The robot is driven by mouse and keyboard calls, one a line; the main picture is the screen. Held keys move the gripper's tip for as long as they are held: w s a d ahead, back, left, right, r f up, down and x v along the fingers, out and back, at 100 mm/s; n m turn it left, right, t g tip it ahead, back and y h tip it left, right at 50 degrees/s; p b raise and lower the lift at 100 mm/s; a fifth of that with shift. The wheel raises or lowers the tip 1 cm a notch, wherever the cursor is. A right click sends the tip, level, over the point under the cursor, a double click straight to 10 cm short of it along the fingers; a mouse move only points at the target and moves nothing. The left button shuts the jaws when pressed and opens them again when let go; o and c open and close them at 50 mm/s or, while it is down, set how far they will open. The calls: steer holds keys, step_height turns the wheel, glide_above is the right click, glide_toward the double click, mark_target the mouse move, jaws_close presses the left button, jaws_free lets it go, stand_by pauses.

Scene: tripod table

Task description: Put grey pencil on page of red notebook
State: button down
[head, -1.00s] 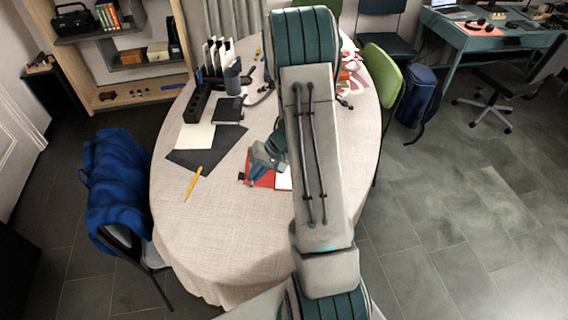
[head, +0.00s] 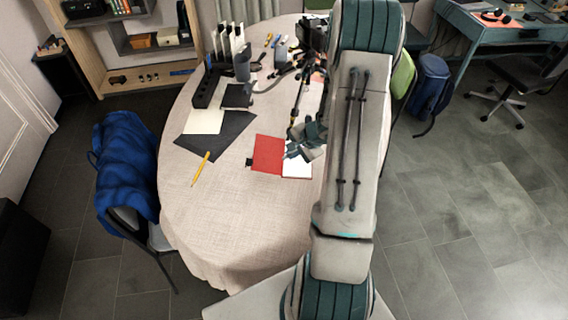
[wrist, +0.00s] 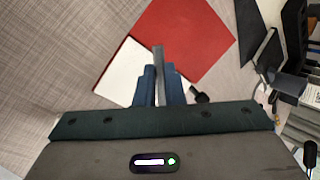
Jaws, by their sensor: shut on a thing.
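The open red notebook lies on the table, with its red cover (head: 268,155) on the left and its white page (head: 297,170) on the right in the head view. The wrist view shows the red cover (wrist: 195,35) and part of the white page (wrist: 122,72). My gripper (head: 294,152) is over the notebook near the page. In the wrist view, my gripper (wrist: 158,78) is shut on the grey pencil (wrist: 158,60), which sticks out beyond the blue fingertips over the page and cover's border. I cannot tell whether the pencil touches the notebook.
A yellow pencil (head: 201,169) and dark sheet (head: 226,142) lie left of the notebook. A black organizer (head: 207,88) and grey cup (head: 243,64) stand farther back. The table's front (head: 235,225) is clear. A chair with a blue jacket (head: 130,165) stands at left.

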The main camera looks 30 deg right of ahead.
steer(key=shift+w+a+f+b, duration=0.35)
steer(key=shift+w+a+f, duration=0.75)
steer(key=shift+w, duration=0.1)
step_height(320, 180, down, 4)
steer(key=shift+b, duration=1.25)
steer(key=shift+r, duration=0.1)
steer(key=c, duration=1.5)
jaws_free()
steer(key=shift+c, duration=0.2)
steer(key=p+v, duration=0.5)
steer(key=v, duration=0.7)
step_height(320, 180, up, 15)
steer(key=n+t+h, duration=0.2)
steer(key=n+h, duration=0.3)
steer(key=h, duration=0.1)
glide_above(279, 165)
steer(key=s+d, duration=0.4)
steer(key=s+a+r+n+g+y, duration=0.1)
steer(key=s+a+r+n, duration=0.3)
steer(key=s+a, duration=0.5)
steer(key=s+a+r+n+g+y, duration=0.1)
steer(key=s+a+r+n+g, duration=0.1)
steer(key=s+a+r+n, duration=0.3)
steer(key=s+a, duration=0.4)
steer(key=s, duration=0.3)
steer(key=shift+r+n+g+y, duration=0.25)
steer(key=shift+n+g+y, duration=0.15)
